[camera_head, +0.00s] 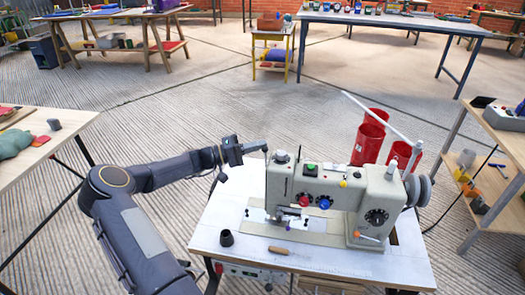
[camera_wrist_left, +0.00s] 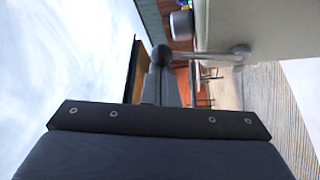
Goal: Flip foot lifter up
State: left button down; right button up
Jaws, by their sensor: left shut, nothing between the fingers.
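A beige sewing machine (camera_head: 325,192) stands on a white-topped table (camera_head: 225,216). My left gripper (camera_head: 259,146) is at the upper left end of the machine, beside its head. In the left wrist view my left gripper's fingers (camera_wrist_left: 164,90) are shut with nothing between them. Right in front of the fingertips is a black ball knob (camera_wrist_left: 161,54) on a metal rod, the foot lifter (camera_wrist_left: 205,56), which runs to the beige machine body (camera_wrist_left: 270,27). The knob looks touching or nearly touching the fingertips; I cannot tell which. The lifter is not distinguishable in the head view. My right gripper is out of view.
Red cylinders (camera_head: 369,139) stand behind the machine. A small black cone (camera_head: 226,238) and a wooden-handled tool (camera_head: 280,250) lie in front of it. A wooden bench (camera_head: 75,120) is at left and a shelf unit (camera_head: 508,140) at right. Open floor lies behind.

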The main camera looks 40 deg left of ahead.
pick_arm(q)
jog(key=shift+s+d+f, duration=0.1)
jog(key=shift+s+d, duration=0.15)
jog(key=shift+s, duration=0.2)
dwell(0.5)
jog(key=v, duration=0.8)
jog(key=shift+d, duration=0.15)
